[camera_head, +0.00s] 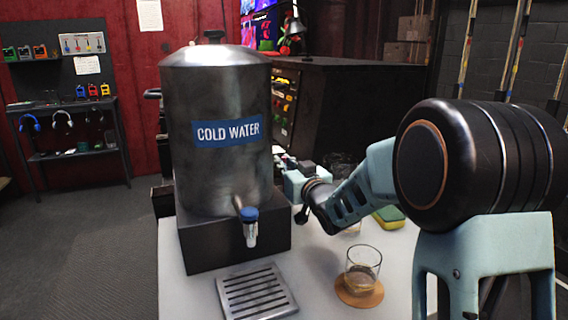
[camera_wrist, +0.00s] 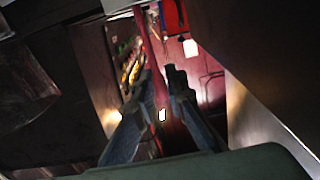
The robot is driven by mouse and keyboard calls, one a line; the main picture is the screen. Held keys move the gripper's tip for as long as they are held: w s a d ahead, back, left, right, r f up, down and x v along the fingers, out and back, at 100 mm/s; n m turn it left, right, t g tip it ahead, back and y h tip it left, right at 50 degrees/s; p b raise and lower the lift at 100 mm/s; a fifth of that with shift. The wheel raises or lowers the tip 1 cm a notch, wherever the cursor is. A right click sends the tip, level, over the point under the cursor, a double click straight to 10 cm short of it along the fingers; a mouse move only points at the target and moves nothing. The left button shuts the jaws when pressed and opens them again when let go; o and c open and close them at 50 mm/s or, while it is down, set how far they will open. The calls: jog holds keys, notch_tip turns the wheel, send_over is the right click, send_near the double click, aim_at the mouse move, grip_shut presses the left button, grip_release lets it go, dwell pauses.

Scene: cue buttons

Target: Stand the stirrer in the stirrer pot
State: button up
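I cannot make out the stirrer or the stirrer pot in either view. Through the gap I see a reddish strip and a small bright spot, and no clearly held object. Dark, glassy shapes (camera_head: 337,165) behind my wrist are too unclear to name.
A glass (camera_head: 363,265) stands on a round brown coaster (camera_head: 359,292) at the table's front. A metal drip tray (camera_head: 257,292) lies below the tap (camera_head: 250,228). A yellow-green sponge (camera_head: 390,217) lies behind my arm. A large dark cabinet (camera_head: 350,105) stands behind the dispenser.

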jog(key=o, duration=0.3)
